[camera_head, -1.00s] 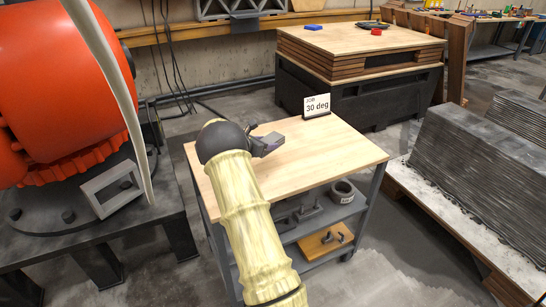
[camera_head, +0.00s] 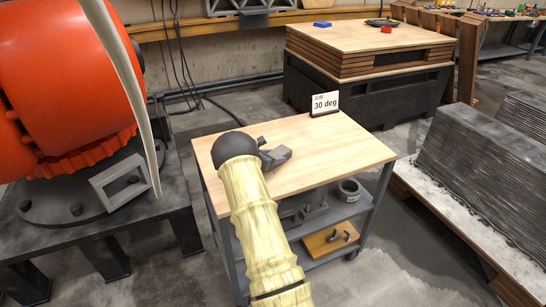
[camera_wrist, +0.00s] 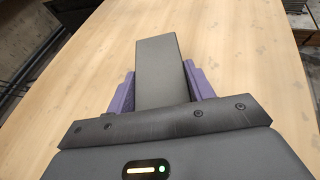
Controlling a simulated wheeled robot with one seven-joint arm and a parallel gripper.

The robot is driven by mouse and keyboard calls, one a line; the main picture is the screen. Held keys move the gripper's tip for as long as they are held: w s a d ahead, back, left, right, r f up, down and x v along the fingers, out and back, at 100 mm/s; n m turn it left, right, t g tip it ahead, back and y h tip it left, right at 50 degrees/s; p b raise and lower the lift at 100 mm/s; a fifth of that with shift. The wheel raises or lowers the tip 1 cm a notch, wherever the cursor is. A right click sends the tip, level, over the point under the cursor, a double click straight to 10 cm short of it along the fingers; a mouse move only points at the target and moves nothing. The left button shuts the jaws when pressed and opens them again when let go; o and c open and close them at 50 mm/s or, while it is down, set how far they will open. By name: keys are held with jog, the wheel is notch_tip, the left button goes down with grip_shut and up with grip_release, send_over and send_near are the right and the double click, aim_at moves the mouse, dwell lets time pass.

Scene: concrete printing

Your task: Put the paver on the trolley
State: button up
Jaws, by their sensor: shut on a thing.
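The paver is a plain dark grey block (camera_wrist: 160,75) with a long flat face. In the wrist view it sits between the two purple fingers of my gripper (camera_wrist: 163,90), which is shut on it. In the head view my gripper (camera_head: 268,156) and the grey paver (camera_head: 279,157) are over the left middle of the trolley's pale wooden top (camera_head: 335,150). My arm hides part of the trolley's left side. The wooden top also fills most of the wrist view (camera_wrist: 245,60). I cannot tell whether the paver touches the top.
A "30 deg" sign (camera_head: 325,104) stands at the trolley's back edge. The rest of the top is clear. Lower shelves hold a grey ring (camera_head: 349,190) and small parts. An orange machine (camera_head: 60,80) stands left. Stacked grey slabs (camera_head: 480,155) lie right.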

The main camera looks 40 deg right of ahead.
jog(key=shift+r, duration=0.15)
jog(key=o, duration=1.4)
jog(key=shift+f, duration=0.2)
jog(key=shift+r, duration=0.2)
jog(key=v, duration=1.2)
jog(key=shift+a+f, duration=0.1)
